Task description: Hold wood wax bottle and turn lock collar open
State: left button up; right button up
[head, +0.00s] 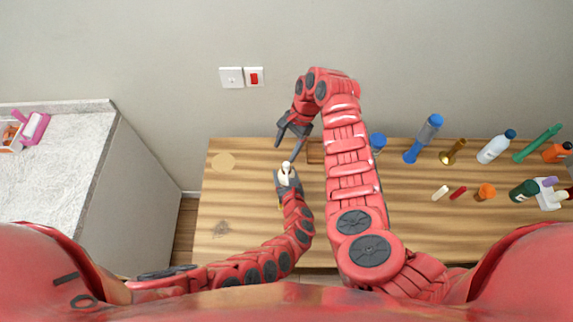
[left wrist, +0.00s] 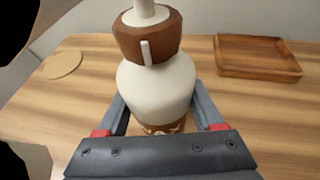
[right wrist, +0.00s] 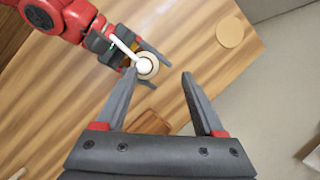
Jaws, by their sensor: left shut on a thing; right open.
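The wood wax bottle (left wrist: 158,88) is cream with a brown label and stands upright in the left wrist view. Its brown lock collar (left wrist: 147,38) carries a pale tab below a cream top. My left gripper (left wrist: 160,112) is shut on the bottle's body, one finger on each side. In the head view the bottle (head: 286,172) is small, with my left gripper (head: 287,181) around it. My right gripper (right wrist: 158,88) is open and empty. In the right wrist view the bottle top and its pale spout (right wrist: 144,66) lie just beyond my right fingertips, nearer the left finger.
A wooden tray (left wrist: 256,58) lies behind the bottle, and a round cork-coloured disc (head: 223,161) lies at the table's back left. The left front of the wooden table (head: 240,205) is clear.

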aim_at(286, 164)
jog(key=s+r+h, duration=0.1)
jog(key=r+n+t+h, duration=0.1)
jog(key=r, duration=0.1)
jog(key=s+r+n+t+h, duration=0.1)
jog(key=shift+s+d+r, duration=0.15)
jog(key=shift+s+r, duration=0.15)
jog(key=shift+r, duration=0.1)
jog(key=shift+n+h, duration=0.3)
notch_tip(286, 164, down, 11)
jog(key=shift+s+f, duration=0.1)
jog(key=shift+s, duration=0.05)
grip_shut()
dwell(0.4)
